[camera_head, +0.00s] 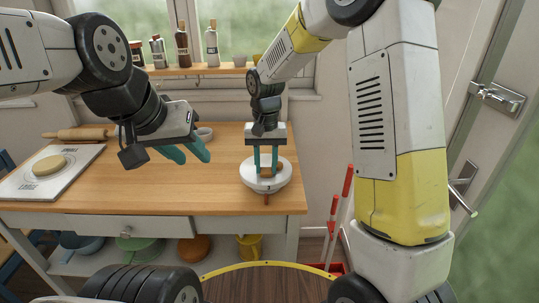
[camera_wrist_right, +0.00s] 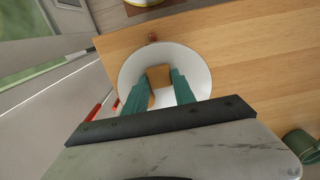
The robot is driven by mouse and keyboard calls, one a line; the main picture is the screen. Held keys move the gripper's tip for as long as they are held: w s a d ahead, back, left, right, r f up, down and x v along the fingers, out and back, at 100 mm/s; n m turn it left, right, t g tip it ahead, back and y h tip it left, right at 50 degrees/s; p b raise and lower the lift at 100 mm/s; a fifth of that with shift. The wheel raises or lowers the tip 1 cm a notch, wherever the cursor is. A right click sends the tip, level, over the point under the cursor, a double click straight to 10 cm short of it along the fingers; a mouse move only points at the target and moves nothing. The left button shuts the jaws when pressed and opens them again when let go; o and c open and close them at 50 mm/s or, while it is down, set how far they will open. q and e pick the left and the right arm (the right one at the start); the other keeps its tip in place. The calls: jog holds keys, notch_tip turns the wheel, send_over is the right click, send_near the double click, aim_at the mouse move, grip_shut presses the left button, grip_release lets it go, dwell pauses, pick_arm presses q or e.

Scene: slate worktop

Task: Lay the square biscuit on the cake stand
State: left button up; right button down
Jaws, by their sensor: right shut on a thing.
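The white cake stand (camera_head: 251,179) stands at the right end of the wooden worktop; its round top (camera_wrist_right: 197,63) fills the middle of the wrist view. My right gripper (camera_head: 266,168) points down over it, its teal fingers shut on the brown square biscuit (camera_wrist_right: 158,76). The biscuit is low over the stand's top; I cannot tell whether it touches. A second brown patch (camera_wrist_right: 151,101) shows beside one finger, partly hidden. My left gripper (camera_head: 188,156) is open and empty above the worktop, left of the stand.
A pale board (camera_head: 28,187) with a round yellowish item (camera_head: 49,165) and a rolling pin (camera_head: 80,134) lie at the left. A small pale dish (camera_head: 204,133) stands behind my left gripper. A bottle shelf (camera_head: 190,71) runs along the back. The middle worktop is clear.

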aim_at(266, 169)
jog(key=shift+f, duration=0.15)
jog(key=c, duration=1)
grip_release()
jog(key=shift+c, duration=0.2)
notch_tip(266, 169, up, 12)
jog(key=s+d+r+t+y, duration=0.25)
jog(key=s+d+r, duration=0.35)
jog(key=s+d, duration=0.3)
jog(key=s+d+t, duration=0.3)
jog(key=s+d, duration=0.2)
jog(key=s, duration=0.6)
jog(key=shift+f+n+t, duration=0.25)
jog(key=shift+n+t, duration=0.05)
jog(key=shift+t, duration=0.05)
